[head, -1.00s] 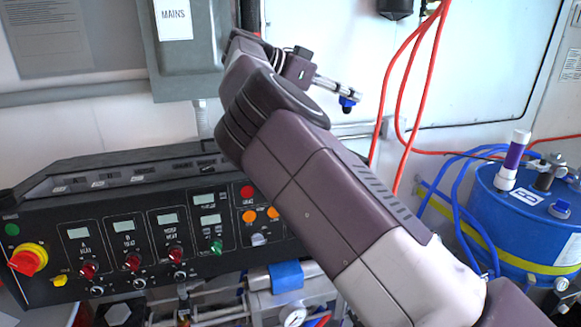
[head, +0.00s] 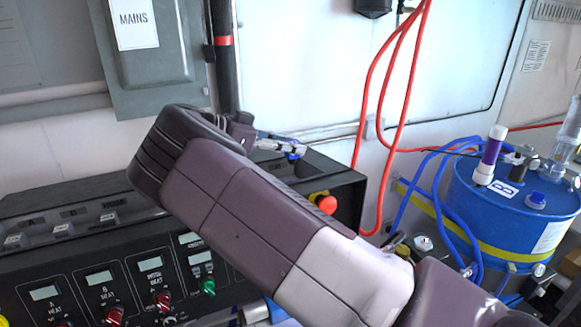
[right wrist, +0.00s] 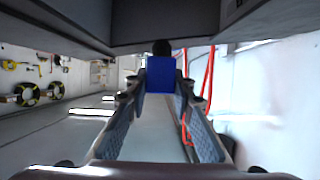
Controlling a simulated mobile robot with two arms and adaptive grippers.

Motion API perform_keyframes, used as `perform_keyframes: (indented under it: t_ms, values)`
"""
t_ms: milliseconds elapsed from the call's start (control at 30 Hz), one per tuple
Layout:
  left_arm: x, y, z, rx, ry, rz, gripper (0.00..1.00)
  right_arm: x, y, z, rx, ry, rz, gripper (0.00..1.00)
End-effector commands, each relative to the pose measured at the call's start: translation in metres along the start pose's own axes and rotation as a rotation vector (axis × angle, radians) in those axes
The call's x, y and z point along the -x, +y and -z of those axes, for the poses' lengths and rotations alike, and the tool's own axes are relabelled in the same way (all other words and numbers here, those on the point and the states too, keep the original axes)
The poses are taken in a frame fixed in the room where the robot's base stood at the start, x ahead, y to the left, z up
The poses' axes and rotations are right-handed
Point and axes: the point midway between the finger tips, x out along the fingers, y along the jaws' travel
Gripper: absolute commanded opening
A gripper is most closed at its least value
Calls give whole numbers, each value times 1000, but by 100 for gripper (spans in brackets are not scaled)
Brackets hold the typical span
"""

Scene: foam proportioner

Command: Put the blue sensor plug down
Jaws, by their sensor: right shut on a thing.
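The blue sensor plug (head: 293,156) shows as a small blue piece at the fingertips of my right gripper (head: 285,146) in the head view. In the right wrist view the blue plug (right wrist: 160,75) sits between the two fingers, with a dark round part above it. The right gripper is shut on it and holds it in the air, in front of the wall and above the right part of the black console. My right arm hides part of the console below. My left gripper is in neither view.
The black control console (head: 75,210) has knobs, displays and a red button (head: 325,203) at its right end. Red hoses (head: 406,100) hang right of the gripper. A blue drum (head: 515,215) with blue hoses stands at the right. A grey MAINS box (head: 155,75) is on the wall.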

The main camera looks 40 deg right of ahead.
Motion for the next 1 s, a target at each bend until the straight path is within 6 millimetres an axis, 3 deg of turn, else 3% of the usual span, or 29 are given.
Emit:
perform_keyframes:
  t_ms: [100,333,600,733,967,1000]
  values:
    - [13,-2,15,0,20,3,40,-8,0,-19,3,1,-1,0]
    - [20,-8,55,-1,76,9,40,-17,0,-39,1,1,-1,0]
    - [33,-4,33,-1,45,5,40,-30,-1,-72,0,1,0,0]
    - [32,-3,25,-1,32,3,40,-31,-1,-74,-3,2,1,0]
    - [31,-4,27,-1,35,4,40,-32,-1,-77,-2,1,1,0]
    - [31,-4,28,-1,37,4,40,-32,-1,-76,-2,0,1,25]
